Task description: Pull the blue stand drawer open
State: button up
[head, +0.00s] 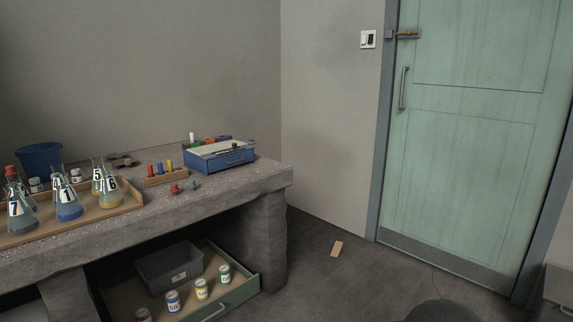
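The blue stand (205,168) sits on the right end of the concrete bench, against the wall side. It has a pale top with a few small things on it. Its drawer front (240,157) faces the front right and carries a small dark handle. The drawer front looks flush with the stand, so the drawer appears shut. My gripper is not in view, and nothing is seen touching the stand.
A wooden block (166,175) with coloured pegs stands left of the stand. Numbered flasks fill a wooden tray (130,206) further left, near a blue bucket (40,155). Below the bench, a green-fronted drawer (243,291) holds tins and a grey bin. Floor right of the bench is mostly clear.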

aim_at(224, 162)
jog(key=z, duration=0.15)
jog(key=i, duration=1.45)
jog(key=u, duration=0.9)
